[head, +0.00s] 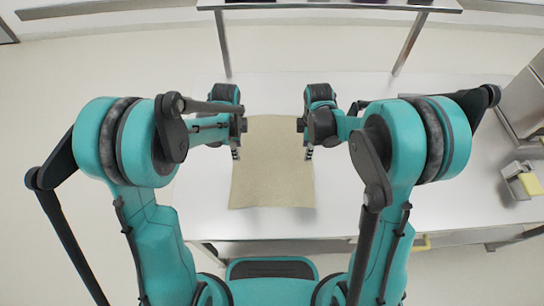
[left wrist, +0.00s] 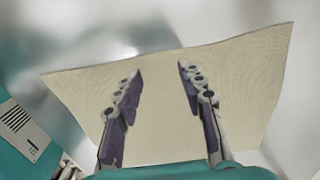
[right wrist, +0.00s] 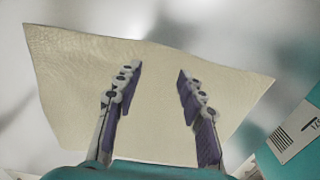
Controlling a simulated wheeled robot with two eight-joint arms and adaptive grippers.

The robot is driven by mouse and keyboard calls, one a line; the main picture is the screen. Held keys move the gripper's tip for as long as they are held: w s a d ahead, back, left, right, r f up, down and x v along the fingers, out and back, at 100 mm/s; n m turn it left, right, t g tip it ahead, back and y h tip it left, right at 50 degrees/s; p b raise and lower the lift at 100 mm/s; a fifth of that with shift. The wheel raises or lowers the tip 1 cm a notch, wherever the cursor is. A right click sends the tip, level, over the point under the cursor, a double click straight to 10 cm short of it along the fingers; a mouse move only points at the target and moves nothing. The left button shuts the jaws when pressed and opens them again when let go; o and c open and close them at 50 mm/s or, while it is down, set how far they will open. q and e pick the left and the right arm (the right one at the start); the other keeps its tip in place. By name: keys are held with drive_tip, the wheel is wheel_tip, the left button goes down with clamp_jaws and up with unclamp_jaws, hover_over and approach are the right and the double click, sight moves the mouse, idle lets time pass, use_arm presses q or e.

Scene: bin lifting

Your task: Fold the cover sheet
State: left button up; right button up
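The cover sheet (head: 272,175) is a beige, thin, roughly rectangular cloth lying spread flat on the metal table. It also shows in the left wrist view (left wrist: 165,100) and in the right wrist view (right wrist: 155,100). My left gripper (head: 236,154) is at the sheet's left edge in the head view; in its wrist view the fingers (left wrist: 158,75) are spread apart with only sheet behind them. My right gripper (head: 308,154) is at the sheet's right edge; its fingers (right wrist: 158,72) are also spread and empty. Whether the fingertips touch the sheet cannot be told.
The grey metal table (head: 350,205) has free room to both sides of the sheet. A raised shelf (head: 330,5) stands along the back on legs. A grey and yellow item (head: 523,182) sits at the far right of the table.

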use_arm(q)
drive_tip(key=shift+f, duration=1.45)
use_arm(e)
drive_tip(key=shift+f, duration=1.45)
use_arm(q)
drive_tip(key=shift+f, duration=0.1)
use_arm(e)
drive_tip(key=shift+f, duration=0.1)
use_arm(q)
drive_tip(key=shift+f, duration=0.1)
drive_tip(key=shift+c, duration=0.3)
use_arm(e)
drive_tip(key=shift+f, duration=0.1)
drive_tip(key=shift+c, duration=0.3)
use_arm(q)
drive_tip(key=c, duration=0.5)
use_arm(e)
drive_tip(key=c, duration=0.5)
use_arm(q)
clamp_jaws()
use_arm(e)
clamp_jaws()
use_arm(q)
drive_tip(key=shift+s, duration=0.1)
